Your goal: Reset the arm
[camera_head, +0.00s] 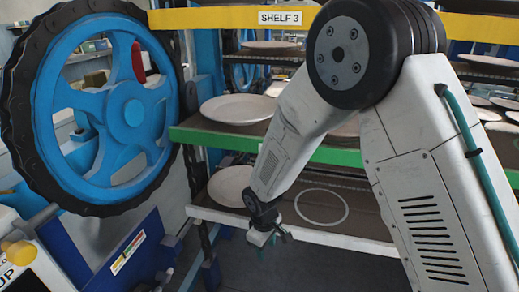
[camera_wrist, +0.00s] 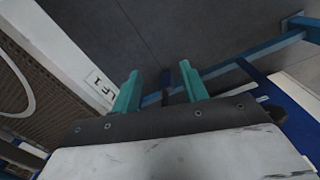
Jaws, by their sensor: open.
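My gripper (camera_head: 265,244) hangs at the end of my arm, in front of the edge of the lowest visible shelf (camera_head: 340,238) in the head view. In the wrist view my gripper (camera_wrist: 160,90) shows two teal fingers apart with nothing between them. Past the fingers lie the grey floor and a blue frame bar. My arm hides part of the shelves behind it.
A white plate (camera_head: 230,186) lies on the lowest shelf, left of an empty white ring mark (camera_head: 321,206). Another plate (camera_head: 237,109) lies on the green-edged shelf above. A large blue wheel (camera_head: 133,113) stands at left. Open floor (camera_wrist: 130,30) shows below my gripper.

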